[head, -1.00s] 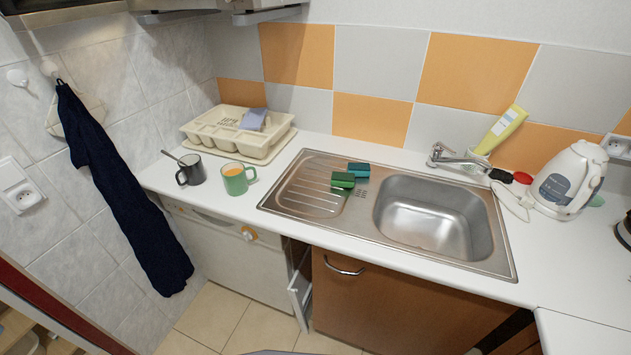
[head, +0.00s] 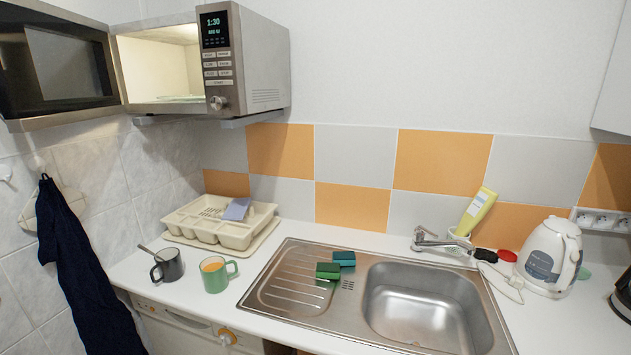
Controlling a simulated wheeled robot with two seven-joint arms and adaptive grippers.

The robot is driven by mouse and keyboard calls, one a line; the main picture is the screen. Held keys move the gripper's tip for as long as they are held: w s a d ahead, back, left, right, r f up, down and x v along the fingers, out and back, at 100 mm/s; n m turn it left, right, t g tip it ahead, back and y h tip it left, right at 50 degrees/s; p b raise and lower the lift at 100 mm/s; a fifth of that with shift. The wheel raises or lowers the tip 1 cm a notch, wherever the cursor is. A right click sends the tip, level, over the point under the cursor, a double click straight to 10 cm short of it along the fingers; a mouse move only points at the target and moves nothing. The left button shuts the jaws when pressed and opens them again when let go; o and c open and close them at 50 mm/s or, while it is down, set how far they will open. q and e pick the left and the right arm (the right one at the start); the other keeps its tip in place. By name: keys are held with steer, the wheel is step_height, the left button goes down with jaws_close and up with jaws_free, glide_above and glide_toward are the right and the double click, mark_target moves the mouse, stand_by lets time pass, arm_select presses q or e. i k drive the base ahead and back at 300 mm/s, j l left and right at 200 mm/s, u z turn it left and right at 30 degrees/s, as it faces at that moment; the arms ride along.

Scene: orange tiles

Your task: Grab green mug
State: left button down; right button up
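The green mug (head: 215,279) stands upright on the white counter, left of the sink. It holds something orange-brown, and its handle points right. A dark grey mug (head: 168,267) with a spoon in it stands close by on its left. Neither of my grippers is in the head view.
A cream dish rack (head: 222,221) is behind the mugs. The steel sink (head: 380,296) with green sponges (head: 334,266) lies to the right, and a white kettle (head: 549,257) stands beyond it. A microwave (head: 215,64) with its door open hangs above left.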

mark_target(215, 277)
steer(key=j, duration=1.15)
steer(key=k+j, duration=0.1)
steer(key=j, duration=2.25)
steer(key=j+z, duration=0.05)
